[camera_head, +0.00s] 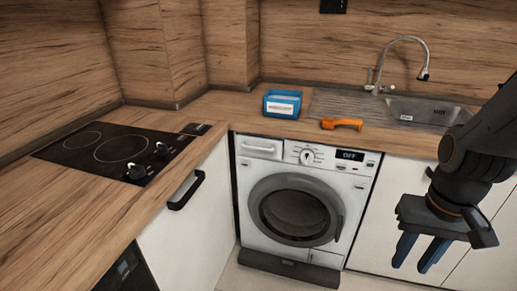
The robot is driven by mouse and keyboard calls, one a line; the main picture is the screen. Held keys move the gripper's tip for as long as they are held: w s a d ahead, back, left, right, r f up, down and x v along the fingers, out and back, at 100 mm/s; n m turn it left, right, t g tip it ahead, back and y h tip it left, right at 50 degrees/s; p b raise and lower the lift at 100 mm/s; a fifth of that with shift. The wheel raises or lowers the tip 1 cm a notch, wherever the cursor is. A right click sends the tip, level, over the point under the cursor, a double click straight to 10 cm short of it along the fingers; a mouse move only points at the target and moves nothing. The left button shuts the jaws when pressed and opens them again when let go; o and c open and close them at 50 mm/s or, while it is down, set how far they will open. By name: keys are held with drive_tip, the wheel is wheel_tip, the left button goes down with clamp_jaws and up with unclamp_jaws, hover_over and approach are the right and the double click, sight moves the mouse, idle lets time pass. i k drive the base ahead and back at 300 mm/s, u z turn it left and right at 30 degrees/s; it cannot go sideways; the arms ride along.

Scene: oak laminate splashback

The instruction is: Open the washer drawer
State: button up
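The white washer (342,193) stands under the wooden counter, with a round grey door (295,210) that is shut. Its drawer (261,147) is at the top left of the front panel and looks closed. The dial (307,156) and a dark display reading OFF (349,155) are to the right of the drawer. My gripper (419,256) hangs at the right of the view, in front of the white cabinets and well to the right of the washer drawer. Its two blue fingers point down and are apart, with nothing seen between them.
A blue box (282,104) and an orange tool-like object (341,124) lie on the counter above the washer. A sink (428,112) with a tap is at the back right. A cabinet handle (187,190) juts out left of the washer. The floor before the washer looks clear.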

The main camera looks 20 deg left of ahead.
sight(250, 144)
drive_tip(key=z, duration=1.65)
drive_tip(key=k, duration=0.85)
drive_tip(key=u, duration=1.65)
drive_tip(key=i, duration=0.5)
drive_tip(key=u, duration=0.05)
